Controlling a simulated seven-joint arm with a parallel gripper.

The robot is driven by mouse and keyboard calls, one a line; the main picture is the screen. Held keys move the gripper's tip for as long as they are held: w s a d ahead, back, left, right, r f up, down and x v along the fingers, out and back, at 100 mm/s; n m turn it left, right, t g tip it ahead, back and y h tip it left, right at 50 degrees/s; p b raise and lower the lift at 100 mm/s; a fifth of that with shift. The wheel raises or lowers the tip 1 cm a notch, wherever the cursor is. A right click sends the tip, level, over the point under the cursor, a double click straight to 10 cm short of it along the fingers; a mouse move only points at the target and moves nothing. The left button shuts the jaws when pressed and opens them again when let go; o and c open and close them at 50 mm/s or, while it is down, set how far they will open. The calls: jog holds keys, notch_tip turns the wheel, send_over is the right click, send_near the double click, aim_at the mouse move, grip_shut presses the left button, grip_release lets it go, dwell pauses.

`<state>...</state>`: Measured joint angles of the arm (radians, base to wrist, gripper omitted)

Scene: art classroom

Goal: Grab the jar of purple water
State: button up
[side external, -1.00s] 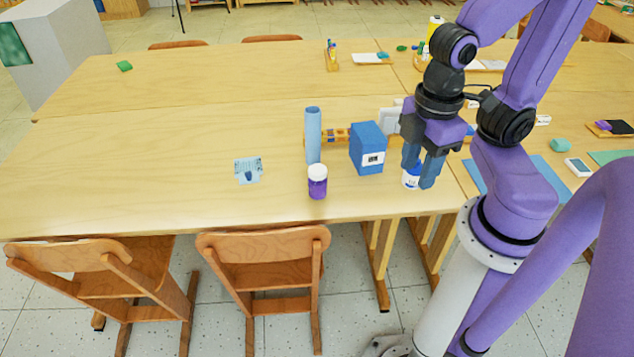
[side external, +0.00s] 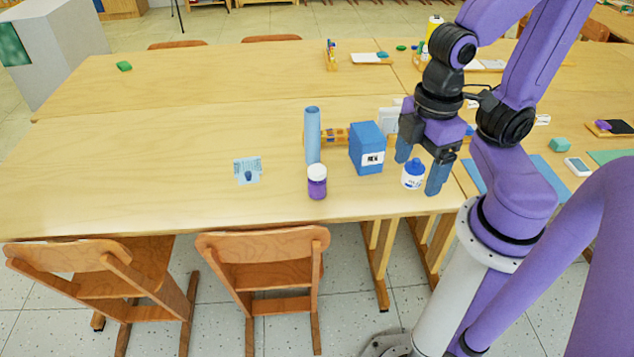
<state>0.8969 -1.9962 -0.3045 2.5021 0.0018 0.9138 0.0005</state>
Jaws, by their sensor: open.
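The jar of purple water (side external: 317,186) stands upright on the table near its front edge, with a white lid and a purple lower part. My gripper (side external: 420,178) is open and empty of any grip, well to the right of the jar. Its two fingers point down on either side of a small white bottle with a blue cap (side external: 412,176). I cannot tell whether either finger touches that bottle.
A blue box (side external: 367,150) stands between the jar and my gripper. A light blue cylinder (side external: 312,136) stands just behind the jar. A patterned blue paper (side external: 247,169) lies to the left. The table (side external: 150,150) further left is mostly clear.

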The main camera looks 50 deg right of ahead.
jog(key=w+d+f+n+t+h, duration=0.2)
jog(key=w+d+f+n+h, duration=0.1)
jog(key=w+f+h, duration=0.25)
jog(key=n+t+h, duration=0.2)
jog(key=n+t, duration=0.8)
jog(key=n, duration=0.4)
send_near(315, 170)
jog(key=shift+n+y, duration=0.3)
jog(key=shift+y, duration=0.05)
jog(key=x, duration=0.4)
jog(key=d+x, duration=0.1)
jog(key=x, duration=0.2)
jog(key=shift+s+f, duration=0.1)
jog(key=shift+s, duration=0.2)
jog(key=shift+f+x, duration=0.2)
jog(key=shift+x, duration=2.4)
